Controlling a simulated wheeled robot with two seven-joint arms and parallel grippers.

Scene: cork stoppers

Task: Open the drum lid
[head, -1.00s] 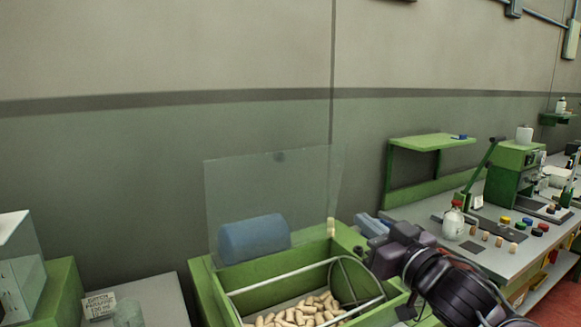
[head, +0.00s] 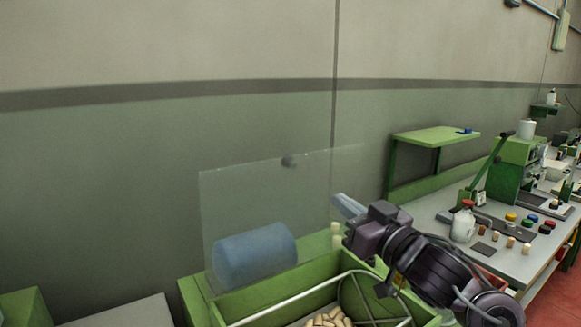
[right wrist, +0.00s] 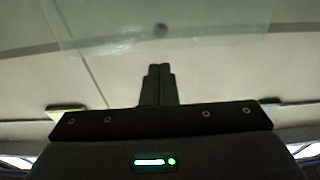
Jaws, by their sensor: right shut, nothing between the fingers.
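The drum lid (head: 228,205) is a clear pane with a small dark knob (head: 289,161) near its top edge. It stands raised, nearly upright, over the green drum housing (head: 193,300), with its lower edge at the back. A blue cylinder (head: 255,252) shows through its lower part. My right gripper (head: 341,205) is at the right side of the pane, fingers pointing up and left; whether it touches the pane I cannot tell. In the right wrist view its fingers (right wrist: 160,70) are shut and empty, with the knob (right wrist: 160,30) beyond the tips. My left gripper is out of view.
Corks (head: 328,318) lie in the open housing beside a metal-rod frame (head: 290,299). To the right a grey bench (head: 480,262) carries a white bottle (head: 463,222), coloured caps and a green lever press (head: 515,165). A green shelf (head: 435,140) stands behind it.

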